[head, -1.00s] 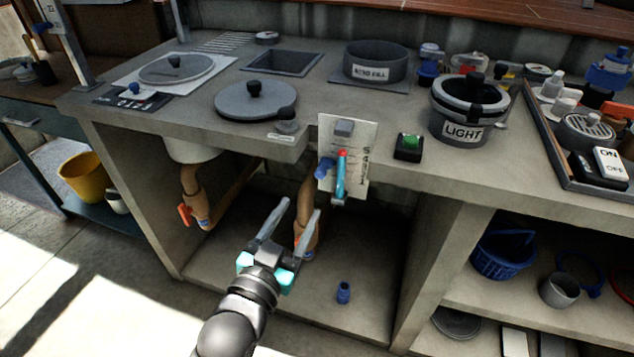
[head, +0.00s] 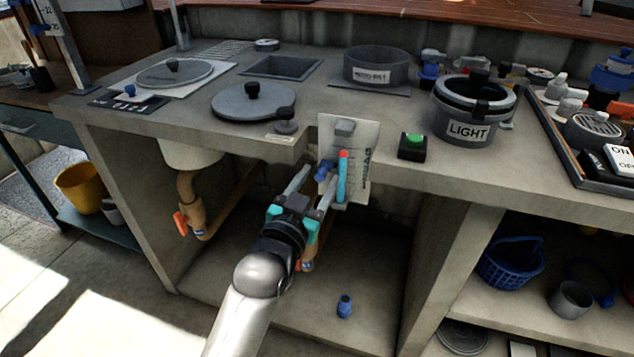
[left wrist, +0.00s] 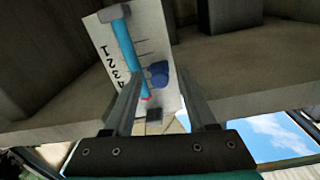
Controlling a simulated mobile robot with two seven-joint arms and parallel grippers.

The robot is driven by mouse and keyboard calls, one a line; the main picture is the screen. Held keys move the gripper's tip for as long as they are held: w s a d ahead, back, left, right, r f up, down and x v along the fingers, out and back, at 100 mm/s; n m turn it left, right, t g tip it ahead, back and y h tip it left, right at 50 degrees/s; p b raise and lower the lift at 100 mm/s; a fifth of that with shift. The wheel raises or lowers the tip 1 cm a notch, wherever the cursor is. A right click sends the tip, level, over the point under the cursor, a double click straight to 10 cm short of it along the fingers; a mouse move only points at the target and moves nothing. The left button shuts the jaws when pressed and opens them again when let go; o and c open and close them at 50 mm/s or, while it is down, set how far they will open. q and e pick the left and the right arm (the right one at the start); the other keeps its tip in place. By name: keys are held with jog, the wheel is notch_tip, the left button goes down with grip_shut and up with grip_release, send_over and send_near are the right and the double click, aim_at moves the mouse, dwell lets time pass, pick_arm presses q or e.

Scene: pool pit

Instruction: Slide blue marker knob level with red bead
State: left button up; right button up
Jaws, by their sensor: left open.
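The white scale panel (head: 366,142) is fixed to the front edge of the concrete counter. On it is an upright blue tube (head: 342,182) with the red bead (head: 343,153) at its top. The blue marker knob (head: 322,170) sticks out left of the tube, lower than the bead. My left gripper (head: 317,177) is open, its fingers pointing up at the panel around the knob's height. In the left wrist view the panel appears upside down, and the knob (left wrist: 157,74) shows between the fingers (left wrist: 160,92); contact cannot be told. My right gripper is out of view.
The counter overhang (head: 240,137) is just above and left of my fingers. An orange-handled pipe (head: 190,205) hangs under the counter. A black box with a green button (head: 412,146) stands right of the panel. A small blue bottle (head: 345,306) is on the lower shelf.

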pick_arm(q)
grip_shut()
dwell(0.4)
dwell(1.0)
